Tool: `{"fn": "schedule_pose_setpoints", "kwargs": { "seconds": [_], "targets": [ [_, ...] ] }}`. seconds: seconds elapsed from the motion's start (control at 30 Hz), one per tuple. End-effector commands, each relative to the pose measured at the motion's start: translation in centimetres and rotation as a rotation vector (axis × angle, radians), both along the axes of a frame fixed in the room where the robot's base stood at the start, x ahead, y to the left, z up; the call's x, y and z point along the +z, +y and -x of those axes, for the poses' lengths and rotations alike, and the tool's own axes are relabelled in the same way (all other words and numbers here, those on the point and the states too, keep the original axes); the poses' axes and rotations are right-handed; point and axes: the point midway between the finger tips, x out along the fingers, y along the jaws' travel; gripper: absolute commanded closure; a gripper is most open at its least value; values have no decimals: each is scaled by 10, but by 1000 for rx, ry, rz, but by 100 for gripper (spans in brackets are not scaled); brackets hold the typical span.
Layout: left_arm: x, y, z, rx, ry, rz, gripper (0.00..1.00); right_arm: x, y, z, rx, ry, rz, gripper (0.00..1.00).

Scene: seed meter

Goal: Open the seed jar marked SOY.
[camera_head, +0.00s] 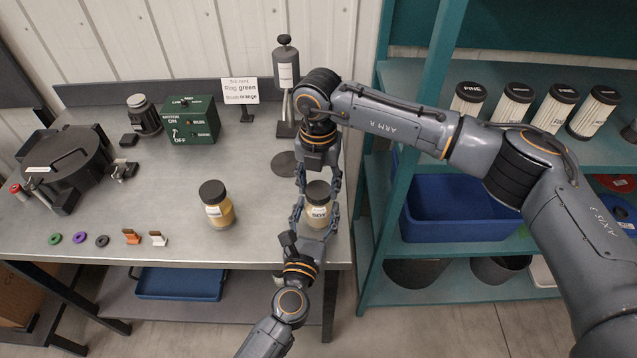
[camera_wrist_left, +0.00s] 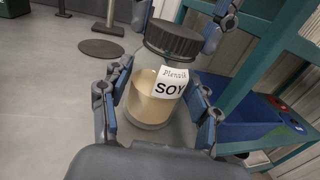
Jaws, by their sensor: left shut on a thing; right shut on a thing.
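The jar marked SOY (camera_head: 318,212) stands upright near the bench's right front edge, with pale tan contents. In the left wrist view the jar (camera_wrist_left: 150,104) shows its SOY label and its dark ribbed lid (camera_wrist_left: 174,40) sitting on top. My left gripper (camera_head: 315,217) is shut on the jar's body, one finger on each side. My right gripper (camera_head: 319,184) reaches down from above and is shut on the lid, its fingers on either side. I cannot tell whether the lid has turned. The right gripper partly hides the jar's top in the head view.
A second jar (camera_head: 217,205) with a black lid stands to the left. A green switch box (camera_head: 190,122), a sign (camera_head: 239,91) and a dark pump-like stand (camera_head: 286,75) are farther back. Small rings and clips line the front edge. A teal shelf (camera_head: 480,185) stands right.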

Motion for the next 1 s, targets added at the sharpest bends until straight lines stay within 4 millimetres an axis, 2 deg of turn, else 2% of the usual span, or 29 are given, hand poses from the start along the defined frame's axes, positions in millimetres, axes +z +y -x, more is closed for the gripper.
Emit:
{"fn": "schedule_pose_setpoints", "kwargs": {
  "seconds": [1.0],
  "targets": [
    [-1, -1, 1, -1, 1, 1, 100, 1, 0, 0, 2279, 0, -1, 87]
  ]
}}
